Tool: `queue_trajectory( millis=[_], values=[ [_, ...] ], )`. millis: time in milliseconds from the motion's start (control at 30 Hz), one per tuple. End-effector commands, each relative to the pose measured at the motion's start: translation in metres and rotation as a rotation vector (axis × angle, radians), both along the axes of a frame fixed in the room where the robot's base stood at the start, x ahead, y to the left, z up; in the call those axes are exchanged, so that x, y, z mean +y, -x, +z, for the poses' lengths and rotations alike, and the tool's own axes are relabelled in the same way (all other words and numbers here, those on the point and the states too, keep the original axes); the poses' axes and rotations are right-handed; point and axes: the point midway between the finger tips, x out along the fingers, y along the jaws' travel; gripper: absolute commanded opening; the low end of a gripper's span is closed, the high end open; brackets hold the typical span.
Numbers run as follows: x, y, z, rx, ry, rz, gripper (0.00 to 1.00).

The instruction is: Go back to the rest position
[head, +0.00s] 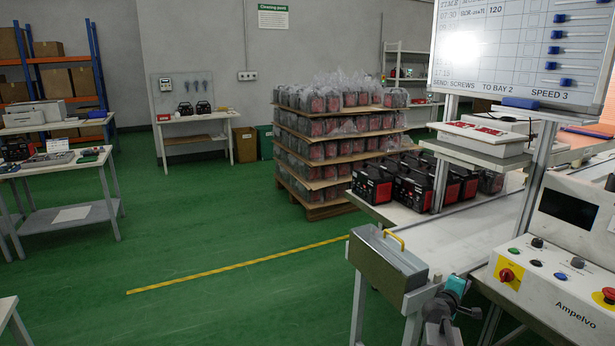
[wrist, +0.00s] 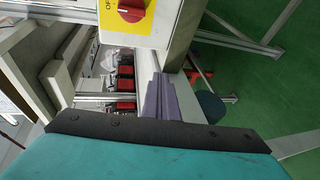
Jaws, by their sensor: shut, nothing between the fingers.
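My gripper (wrist: 159,92) shows in the middle of the wrist view. Its grey-purple fingers are together with nothing between them, and they stick out past the dark edge of a teal body that fills the bottom. In the head view, teal and grey parts that look like my arm (head: 456,285) show low at the right, by the bench end. A metal bin with a yellow handle (head: 388,262) hangs close to them at the left. I cannot make out the fingers in the head view.
A control box (head: 560,245) with a red switch stands right; its switch (wrist: 131,9) tops the wrist view. Black-red units (head: 410,183) stand on the bench. A loaded pallet (head: 315,211) stands behind. The green floor left of the bench is clear.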

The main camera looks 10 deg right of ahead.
Motion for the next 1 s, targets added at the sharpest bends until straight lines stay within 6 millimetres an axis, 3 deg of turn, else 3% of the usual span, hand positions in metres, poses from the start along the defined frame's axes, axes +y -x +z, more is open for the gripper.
queue_trajectory(
  millis=[33,233,467,767,1000],
  values=[
    [0.017,-0.001,-0.021,0.014,-0.031,0.009,0.0],
    [0.074,0.003,-0.095,0.069,-0.151,0.018,0.0],
    [0.138,0.026,-0.179,0.144,-0.297,-0.001,0.0],
    [0.219,0.087,-0.28,0.269,-0.489,-0.076,0.0],
    [0.28,0.161,-0.351,0.393,-0.641,-0.182,0.0]
  ],
)
